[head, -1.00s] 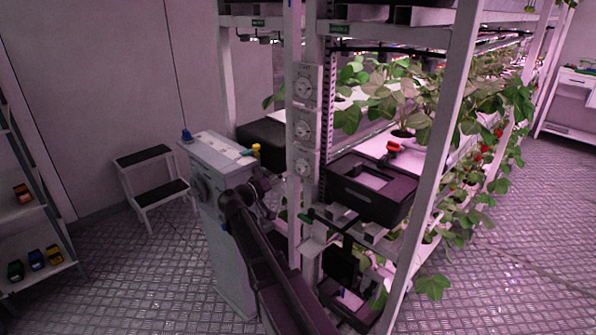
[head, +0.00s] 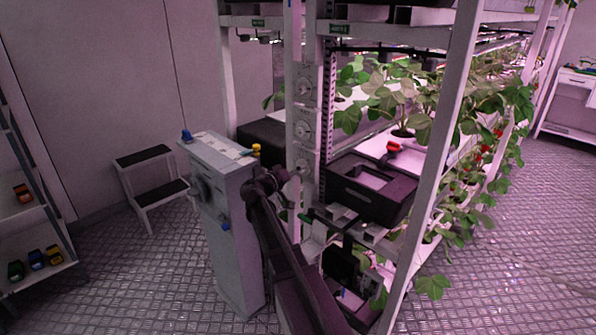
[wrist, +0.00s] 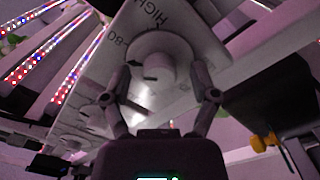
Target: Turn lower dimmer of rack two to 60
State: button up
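Dimmer dials sit one above another on the rack post: the upper dial (head: 304,88), the middle dial (head: 302,130) and the lower dial (head: 301,163). My gripper (head: 289,176) is at the lower dial and hides part of it in the head view. In the wrist view a round dimmer knob (wrist: 152,60) on a pale plate (wrist: 195,25) lies ahead, with "HIGH" and "80" readable. My gripper (wrist: 160,78) is open there, one finger on each side of the knob, with no clear contact. The dial's current setting is not readable.
A grey cabinet (head: 215,180) stands left of my arm. A step stool (head: 150,180) is by the wall.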

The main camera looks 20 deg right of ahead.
grip_shut()
jog(key=shift+n, duration=0.3)
jog(key=shift+n, duration=2.4)
jog(key=shift+o, duration=0.4)
grip_release()
